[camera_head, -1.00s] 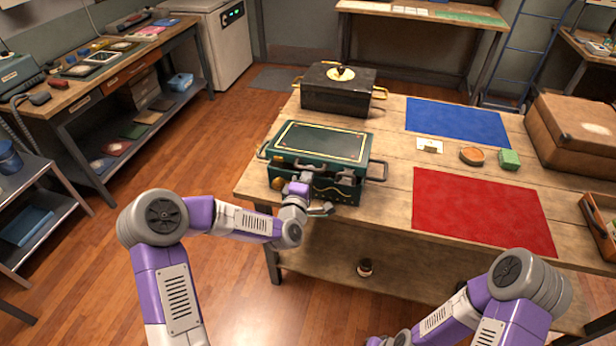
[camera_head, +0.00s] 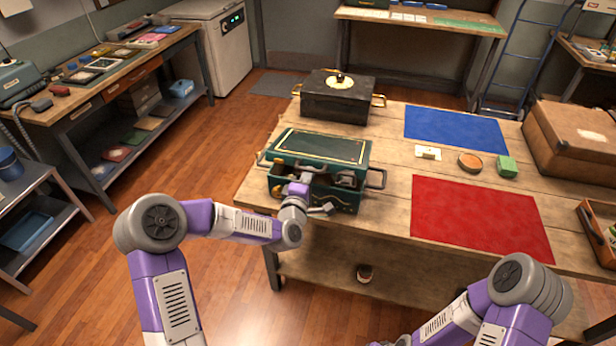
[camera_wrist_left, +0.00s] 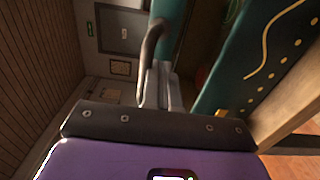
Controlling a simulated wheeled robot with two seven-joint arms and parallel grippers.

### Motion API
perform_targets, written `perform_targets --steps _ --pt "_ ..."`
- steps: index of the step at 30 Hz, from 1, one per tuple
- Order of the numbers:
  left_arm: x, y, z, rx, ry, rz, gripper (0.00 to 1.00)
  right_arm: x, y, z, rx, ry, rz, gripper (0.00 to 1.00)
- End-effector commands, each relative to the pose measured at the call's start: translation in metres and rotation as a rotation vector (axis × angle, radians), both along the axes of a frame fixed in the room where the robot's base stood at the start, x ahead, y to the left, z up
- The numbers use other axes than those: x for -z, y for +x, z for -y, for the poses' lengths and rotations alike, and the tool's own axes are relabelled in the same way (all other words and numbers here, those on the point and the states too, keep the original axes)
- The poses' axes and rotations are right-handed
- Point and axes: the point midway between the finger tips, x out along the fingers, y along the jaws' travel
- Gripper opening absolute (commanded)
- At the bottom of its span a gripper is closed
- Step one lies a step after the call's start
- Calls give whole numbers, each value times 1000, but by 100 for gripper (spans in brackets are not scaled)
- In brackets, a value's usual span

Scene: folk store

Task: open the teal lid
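The teal box (camera_head: 283,186) stands near the left front edge of the wooden table. Its teal lid (camera_head: 320,147), with a gold border, is tilted, its front edge a little above the box, with a dark gap below. My left gripper (camera_head: 312,180) is at the front of the box, by the lid's front edge; its fingers are hard to make out. In the left wrist view, grey finger parts (camera_wrist_left: 160,88) stand near a curved dark bar and a teal panel (camera_wrist_left: 265,55) with gold decoration. Whether they grip anything is unclear. My right gripper is out of view.
A black box (camera_head: 335,98) with gold handles stands behind the teal box. A red mat (camera_head: 480,218) and a blue mat (camera_head: 455,127) lie to the right. A round tin (camera_head: 469,163) and a green block (camera_head: 507,166) sit between them. A brown case (camera_head: 575,140) is at far right.

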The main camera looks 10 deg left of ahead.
Motion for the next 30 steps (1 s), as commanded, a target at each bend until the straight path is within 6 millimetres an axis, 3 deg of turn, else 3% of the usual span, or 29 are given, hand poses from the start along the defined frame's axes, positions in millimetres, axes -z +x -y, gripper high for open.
perform_targets --steps 17,30 --pt "-26 6 0 0 0 2 0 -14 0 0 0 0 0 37" --pt "-28 7 0 0 0 2 0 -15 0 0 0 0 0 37"
